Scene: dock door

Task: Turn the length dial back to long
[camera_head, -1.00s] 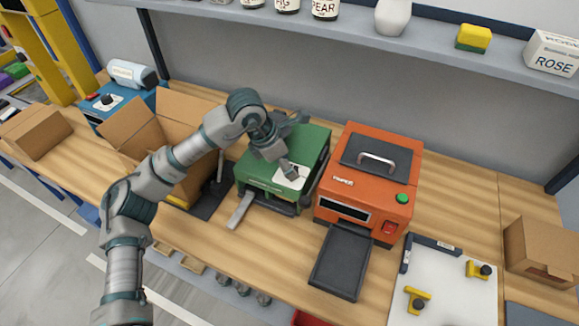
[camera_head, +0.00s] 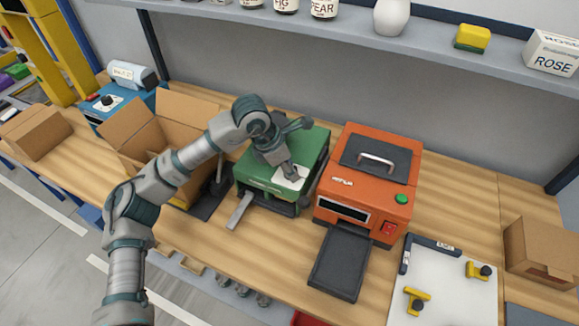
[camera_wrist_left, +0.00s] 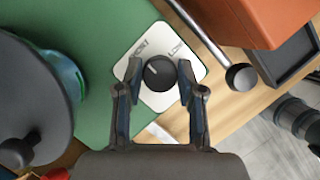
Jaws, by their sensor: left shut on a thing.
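The green machine (camera_head: 262,178) stands on the bench and has a white label plate (camera_wrist_left: 185,85) on its top. The round black length dial (camera_wrist_left: 158,73) sits on that plate in the left wrist view, with a short pale mark on its face. Two printed words lie beyond it, LONG on the right and a blurred one on the left. My left gripper (camera_wrist_left: 159,68) is shut on the dial from above, one finger on each side. In the head view my left gripper (camera_head: 291,173) hides the dial. My right gripper is not in view.
A lever with a black knob (camera_wrist_left: 241,77) stands close to the plate. An orange machine (camera_head: 365,190) stands just right of the green one. An open cardboard box (camera_head: 165,140) is to the left. Bare bench shows in front.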

